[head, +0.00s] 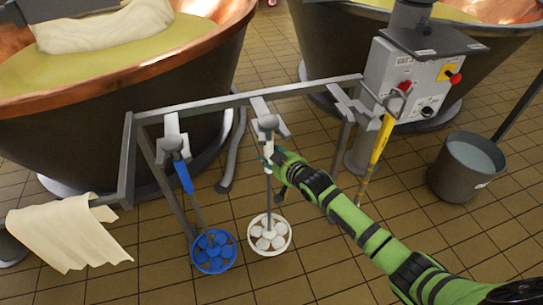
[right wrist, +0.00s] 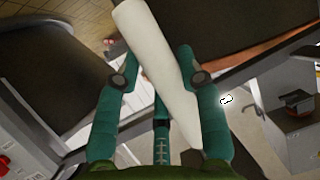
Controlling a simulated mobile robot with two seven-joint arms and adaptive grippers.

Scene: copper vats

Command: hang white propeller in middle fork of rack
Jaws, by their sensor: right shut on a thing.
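The white propeller (head: 270,235) hangs nearly upright, its round head low over the tiled floor. Its grey top knob (head: 268,122) is at the middle fork (head: 260,105) of the grey rack (head: 215,103); I cannot tell whether the fork bears it. My right gripper (head: 270,161) is shut on the white handle just below the knob. In the right wrist view the white handle (right wrist: 155,55) runs slantwise between the fingers of the right gripper (right wrist: 161,78). My left gripper is not in view.
The blue propeller (head: 213,252) hangs in the left fork (head: 172,130). A yellow-handled tool (head: 381,138) is at the rack's right end. A control box (head: 405,75), a bucket (head: 466,165), copper vats (head: 100,110) and a draped cloth (head: 68,232) stand around.

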